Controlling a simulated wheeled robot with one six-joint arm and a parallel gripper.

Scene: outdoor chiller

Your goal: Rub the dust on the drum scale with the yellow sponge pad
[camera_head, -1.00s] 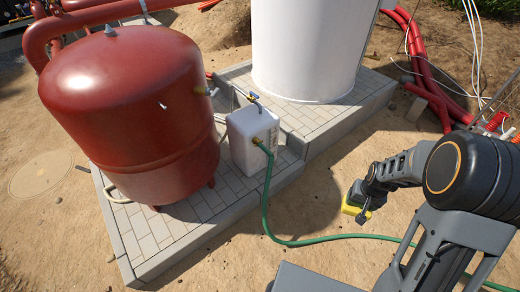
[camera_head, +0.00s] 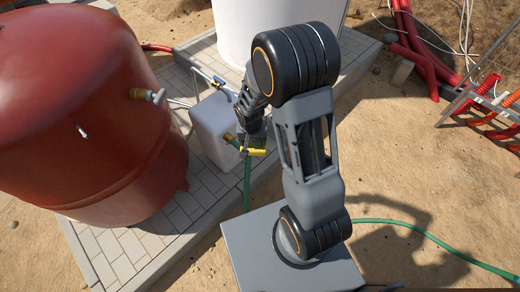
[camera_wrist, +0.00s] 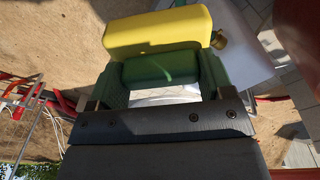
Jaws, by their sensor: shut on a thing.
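My gripper (camera_head: 250,139) is shut on the yellow sponge pad (camera_head: 254,152), close to the right of the white plastic drum (camera_head: 210,132). In the wrist view, my gripper (camera_wrist: 160,98) holds the green handle (camera_wrist: 160,68) of the pad, and the yellow pad (camera_wrist: 158,30) lies beyond it. The drum's white surface (camera_wrist: 245,50) shows behind the pad there, with a brass fitting (camera_wrist: 219,40) beside the pad's right end. I cannot tell whether the pad touches the drum. The scale and its dust cannot be made out; my arm hides part of the drum.
A large red tank (camera_head: 80,110) stands left of the drum on the paved plinth (camera_head: 150,235). A white cylinder (camera_head: 238,25) rises behind. The brass tap (camera_head: 229,138) sticks out beside the pad. A green hose (camera_head: 430,238) crosses the sand; red pipes (camera_head: 410,35) lie at the right.

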